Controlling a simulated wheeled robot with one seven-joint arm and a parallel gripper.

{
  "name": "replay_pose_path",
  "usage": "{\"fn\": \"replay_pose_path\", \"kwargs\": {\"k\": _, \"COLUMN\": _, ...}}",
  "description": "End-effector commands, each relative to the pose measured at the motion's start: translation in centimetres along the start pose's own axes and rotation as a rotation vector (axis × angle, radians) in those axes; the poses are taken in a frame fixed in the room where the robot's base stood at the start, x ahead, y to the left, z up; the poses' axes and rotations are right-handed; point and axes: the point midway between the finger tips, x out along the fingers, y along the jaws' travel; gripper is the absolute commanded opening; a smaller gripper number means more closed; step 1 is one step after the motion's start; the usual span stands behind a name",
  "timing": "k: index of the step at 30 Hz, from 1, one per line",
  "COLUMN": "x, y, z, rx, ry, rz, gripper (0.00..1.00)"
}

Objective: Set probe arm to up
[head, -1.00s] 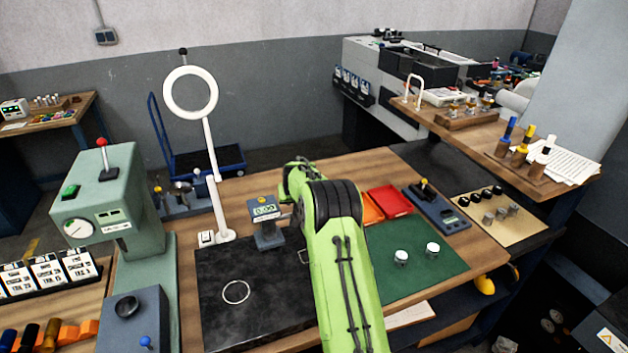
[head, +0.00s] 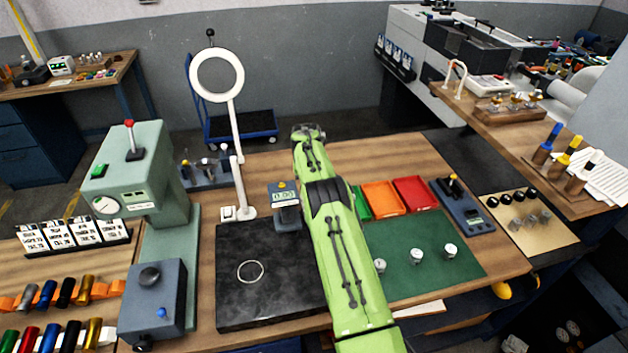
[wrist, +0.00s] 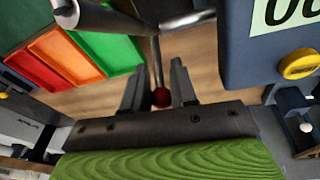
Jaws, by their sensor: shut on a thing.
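The gauge block with a green digital display (head: 284,195) stands at the back of the black plate. In the wrist view its display (wrist: 288,12) and a yellow button are close by at the upper right. A thin metal rod, apparently the probe arm (wrist: 157,62), runs from a grey cylindrical part to a dark red ball (wrist: 161,98). My gripper (wrist: 158,88) has its fingers on either side of the rod and ball, and is shut on this end. In the head view my green arm hides the gripper and the rod.
Green, orange (head: 383,198) and red (head: 416,194) trays lie right of my arm, close to the gripper in the wrist view. A ring-lamp stand (head: 240,208) rises left of the gauge. The black plate (head: 245,305) is bare except for a ring.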

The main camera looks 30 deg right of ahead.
Motion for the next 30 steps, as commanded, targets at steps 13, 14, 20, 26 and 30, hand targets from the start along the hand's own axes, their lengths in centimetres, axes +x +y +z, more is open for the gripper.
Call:
{"fn": "replay_pose_path", "kwargs": {"k": 13, "x": 0.06, "y": -0.03, "z": 0.02, "rx": -0.001, "ry": -0.016, "rz": 0.003, "gripper": 0.0}}
{"fn": "replay_pose_path", "kwargs": {"k": 14, "x": 0.07, "y": -0.03, "z": 0.02, "rx": -0.001, "ry": -0.016, "rz": 0.003, "gripper": 0.0}}
{"fn": "replay_pose_path", "kwargs": {"k": 20, "x": 0.09, "y": -0.03, "z": 0.04, "rx": -0.001, "ry": -0.016, "rz": 0.003, "gripper": 0.36}}
{"fn": "replay_pose_path", "kwargs": {"k": 26, "x": 0.09, "y": -0.05, "z": 0.04, "rx": -0.001, "ry": -0.016, "rz": 0.002, "gripper": 0.45}}
{"fn": "replay_pose_path", "kwargs": {"k": 30, "x": -0.06, "y": -0.06, "z": 0.01, "rx": -0.002, "ry": -0.015, "rz": 0.002, "gripper": 0.45}}
